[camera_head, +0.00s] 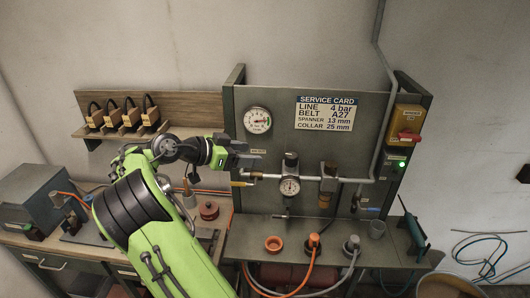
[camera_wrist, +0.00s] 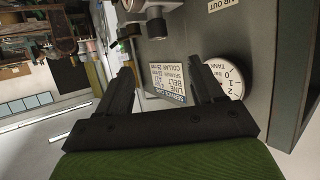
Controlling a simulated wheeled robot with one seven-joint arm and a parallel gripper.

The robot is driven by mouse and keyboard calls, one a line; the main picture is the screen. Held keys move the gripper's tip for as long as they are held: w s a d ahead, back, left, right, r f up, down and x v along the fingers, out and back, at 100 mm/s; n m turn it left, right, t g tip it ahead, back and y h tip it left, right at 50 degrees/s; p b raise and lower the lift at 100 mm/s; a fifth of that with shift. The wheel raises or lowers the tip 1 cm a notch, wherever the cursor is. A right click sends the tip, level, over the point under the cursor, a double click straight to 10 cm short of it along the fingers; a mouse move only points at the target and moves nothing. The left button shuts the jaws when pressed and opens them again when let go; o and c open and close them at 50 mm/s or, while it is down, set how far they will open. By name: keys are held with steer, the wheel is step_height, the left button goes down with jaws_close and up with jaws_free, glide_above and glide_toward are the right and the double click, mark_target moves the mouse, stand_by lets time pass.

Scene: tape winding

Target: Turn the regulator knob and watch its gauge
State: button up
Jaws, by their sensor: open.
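The regulator (camera_head: 290,172) sits on the horizontal pipe of the grey panel, with a dark knob (camera_head: 291,157) on top. Its small round white gauge (camera_head: 289,186) faces forward; the reading is too small to tell. My gripper (camera_head: 257,160) is open and empty, in front of the panel to the left of the regulator and apart from it. In the wrist view my open gripper (camera_wrist: 162,75) has nothing between its fingers. A larger round tank gauge (camera_head: 257,120) is on the panel, up and left of the regulator; it also shows in the wrist view (camera_wrist: 226,76).
The service card (camera_head: 326,114) is on the panel. A yellow box with a red switch (camera_head: 408,124) and a lit green lamp (camera_head: 402,164) are at right. Cups and hose fittings (camera_head: 314,241) stand on the shelf below. A bench with a grey machine (camera_head: 37,195) is at left.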

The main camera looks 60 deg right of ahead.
mark_target(288, 157)
steer(key=x, duration=0.5)
steer(key=p+x, duration=0.1)
steer(key=x, duration=0.9)
steer(key=shift+s, duration=0.4)
steer(key=shift+s+d+f, duration=0.1)
steer(key=shift+d+f, duration=0.15)
steer(key=shift+d, duration=0.1)
steer(key=shift+a, duration=0.1)
steer(key=c, duration=1)
steer(key=shift+o, duration=0.2)
